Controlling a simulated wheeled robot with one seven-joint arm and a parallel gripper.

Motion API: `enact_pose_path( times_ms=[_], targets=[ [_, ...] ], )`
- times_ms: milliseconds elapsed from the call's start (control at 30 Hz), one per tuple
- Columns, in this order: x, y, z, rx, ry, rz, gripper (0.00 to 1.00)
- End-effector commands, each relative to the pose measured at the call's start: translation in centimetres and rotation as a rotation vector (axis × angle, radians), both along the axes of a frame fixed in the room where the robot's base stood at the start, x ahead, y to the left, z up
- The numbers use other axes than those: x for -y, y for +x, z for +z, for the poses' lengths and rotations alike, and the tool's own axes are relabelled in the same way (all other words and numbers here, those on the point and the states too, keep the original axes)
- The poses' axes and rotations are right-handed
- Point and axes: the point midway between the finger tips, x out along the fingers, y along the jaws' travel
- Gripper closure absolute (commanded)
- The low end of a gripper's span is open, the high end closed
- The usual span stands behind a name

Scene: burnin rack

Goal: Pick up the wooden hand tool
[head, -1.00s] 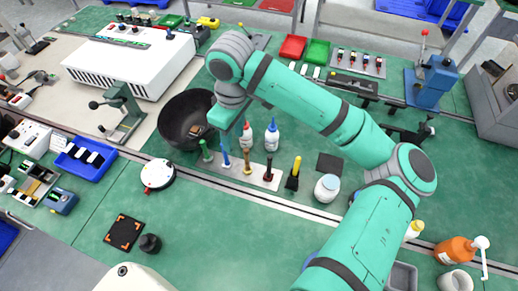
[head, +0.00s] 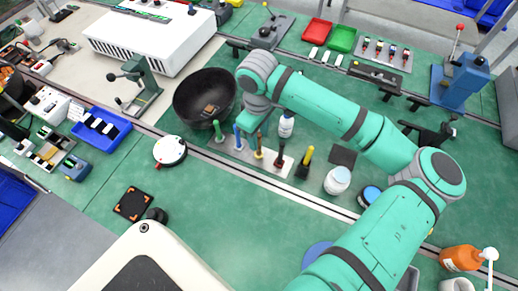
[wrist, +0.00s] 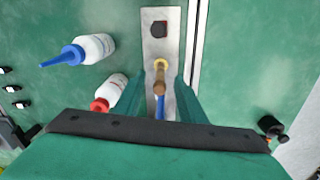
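The wooden hand tool (head: 259,145) stands upright in a light tool strip (head: 228,145), between a blue tool (head: 238,138) and a dark red tool (head: 281,157). In the wrist view its brown handle (wrist: 159,86) shows between the two teal fingers of my gripper (wrist: 165,92). The fingers stand apart on either side of it, with a gap visible, so my gripper is open. Whether either finger touches the handle I cannot tell. In the head view my gripper (head: 251,124) is over the strip, partly hidden by its own body.
A green tool (head: 218,131) and a yellow-and-black tool (head: 305,163) flank the row. A blue-capped bottle (wrist: 78,50) and a red-capped bottle (wrist: 109,92) stand close beside the strip. A dark bowl (head: 204,92) is left of my gripper. Open green mat lies in front.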

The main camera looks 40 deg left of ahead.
Motion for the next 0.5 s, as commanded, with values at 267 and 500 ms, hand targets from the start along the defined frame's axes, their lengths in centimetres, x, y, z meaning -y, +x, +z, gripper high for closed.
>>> enact_pose_path(
  times_ms=[267,500],
  targets=[
    [0.05,0.03,-1.26,-0.001,0.001,-0.001,0.63],
    [0.04,0.03,-1.24,-0.001,0.001,-0.001,0.94]
  ],
)
